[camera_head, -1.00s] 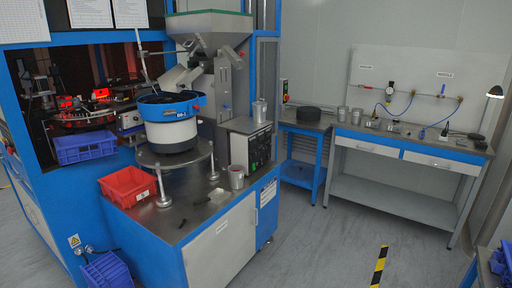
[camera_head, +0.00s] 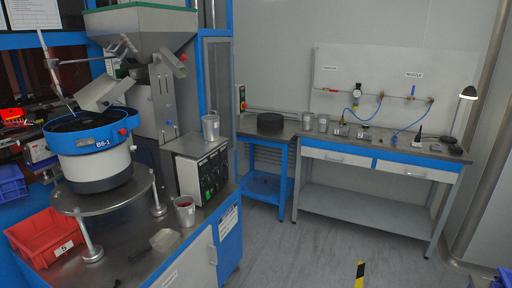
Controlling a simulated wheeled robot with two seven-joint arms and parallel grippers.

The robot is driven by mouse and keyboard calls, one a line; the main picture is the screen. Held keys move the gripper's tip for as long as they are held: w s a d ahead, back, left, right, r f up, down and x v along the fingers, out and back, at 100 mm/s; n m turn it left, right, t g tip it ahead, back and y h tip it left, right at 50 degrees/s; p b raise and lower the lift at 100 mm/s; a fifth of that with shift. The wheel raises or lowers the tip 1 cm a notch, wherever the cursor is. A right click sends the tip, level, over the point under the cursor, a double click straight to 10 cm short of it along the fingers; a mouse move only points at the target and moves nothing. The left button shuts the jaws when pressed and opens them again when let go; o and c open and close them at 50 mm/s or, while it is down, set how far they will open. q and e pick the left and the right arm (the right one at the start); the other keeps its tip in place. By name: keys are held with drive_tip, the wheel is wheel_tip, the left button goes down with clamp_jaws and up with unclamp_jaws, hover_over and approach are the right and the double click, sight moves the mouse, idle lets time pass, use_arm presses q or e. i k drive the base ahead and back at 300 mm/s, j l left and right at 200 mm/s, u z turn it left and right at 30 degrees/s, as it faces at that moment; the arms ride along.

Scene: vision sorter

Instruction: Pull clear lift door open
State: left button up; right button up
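I cannot make out a clear lift door for certain in this view. The blue-framed sorter machine fills the left side, with a dark opening where red-lit parts show at the far left edge. A blue and white feeder bowl (camera_head: 92,150) marked B6-1 stands on a round metal plate (camera_head: 105,192) in front of it. A grey hopper (camera_head: 140,28) with a green rim is above the bowl. Neither of my grippers is in view.
A workbench (camera_head: 380,155) with drawers stands along the back wall.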

sight(206, 40)
drive_tip(key=i+l+u, duration=0.45)
drive_tip(key=i+l, duration=0.3)
drive_tip(key=i+l+u, duration=0.25)
drive_tip(key=l, duration=0.35)
drive_tip(key=i+l+u, duration=0.3)
drive_tip(key=i, duration=0.35)
drive_tip(key=i+l+u, duration=0.25)
drive_tip(key=i, duration=0.4)
drive_tip(key=i+l+u, duration=0.3)
drive_tip(key=i+l, duration=0.15)
drive_tip(key=i, duration=0.15)
